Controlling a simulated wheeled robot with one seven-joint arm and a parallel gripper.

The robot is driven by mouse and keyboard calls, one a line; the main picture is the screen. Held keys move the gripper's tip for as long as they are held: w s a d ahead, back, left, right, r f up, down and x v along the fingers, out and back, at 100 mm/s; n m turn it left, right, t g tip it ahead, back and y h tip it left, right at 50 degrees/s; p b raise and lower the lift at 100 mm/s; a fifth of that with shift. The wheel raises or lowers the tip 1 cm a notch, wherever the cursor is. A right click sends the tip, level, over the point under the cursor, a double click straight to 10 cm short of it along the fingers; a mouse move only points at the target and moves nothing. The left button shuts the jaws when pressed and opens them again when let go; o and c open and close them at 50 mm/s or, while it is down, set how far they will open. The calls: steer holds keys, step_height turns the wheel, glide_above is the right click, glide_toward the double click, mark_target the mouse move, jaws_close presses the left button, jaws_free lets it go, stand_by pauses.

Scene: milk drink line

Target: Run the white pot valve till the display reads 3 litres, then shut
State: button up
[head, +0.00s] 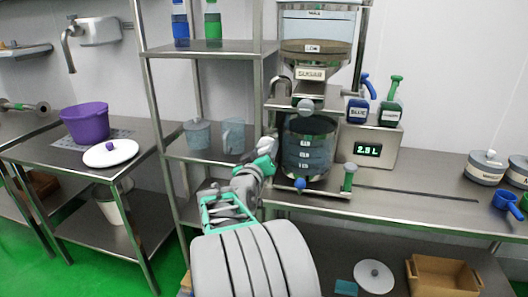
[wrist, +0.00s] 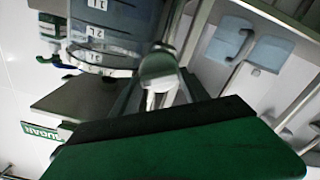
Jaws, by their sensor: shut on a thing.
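The clear pot (head: 308,150) with litre marks stands on a metal stand under the sugar hopper, and its marked wall also shows in the wrist view (wrist: 105,45). The green-lit display (head: 368,150) on the steel box right of it reads about 2.8 L; the last digit is small and hard to read. My gripper (head: 265,158) is at the left side of the pot and shut on what appears to be the white pot valve (head: 267,144), mostly hidden by the hand. In the wrist view a pale lever under a grey round part shows, and a dark green block covers the foreground.
A blue knob (head: 300,184) and a green-handled lever (head: 348,177) are at the stand's front. A shelf rack with clear jugs (head: 233,136) is close on the left. The counter right of the display is mostly clear.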

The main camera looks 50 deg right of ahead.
steer(key=o, duration=1.3)
steer(key=shift+a, duration=0.15)
steer(key=v, duration=0.7)
steer(key=shift+s+a+b, duration=0.25)
steer(key=shift+b, duration=0.2)
